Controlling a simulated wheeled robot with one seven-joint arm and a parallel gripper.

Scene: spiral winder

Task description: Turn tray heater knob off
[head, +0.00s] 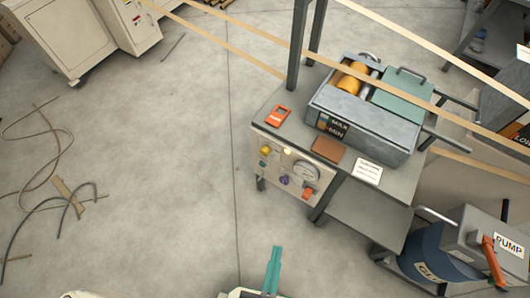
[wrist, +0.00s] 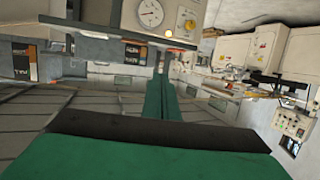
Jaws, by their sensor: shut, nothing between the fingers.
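The cream control panel (head: 273,171) is on the front of the grey bench. It carries a yellow knob (head: 265,150), a lit lamp (head: 287,151), a purple knob (head: 284,181), a round gauge (head: 306,170) and an orange-red switch (head: 309,193). Labels are too small to read, so I cannot tell which is the tray heater knob. My gripper (head: 276,249) has teal fingers, shut and empty, below the panel in the head view and apart from it. In the wrist view, the fingers (wrist: 162,78) are together; the gauge (wrist: 150,13) and yellow knob (wrist: 188,23) show at the top.
On the bench stand a grey tray (head: 368,125) with a yellow roller, and an orange device (head: 279,116). A blue drum (head: 437,258) and a pump (head: 490,243) are at lower right. Cables (head: 62,200) lie on the left floor. The floor before the panel is clear.

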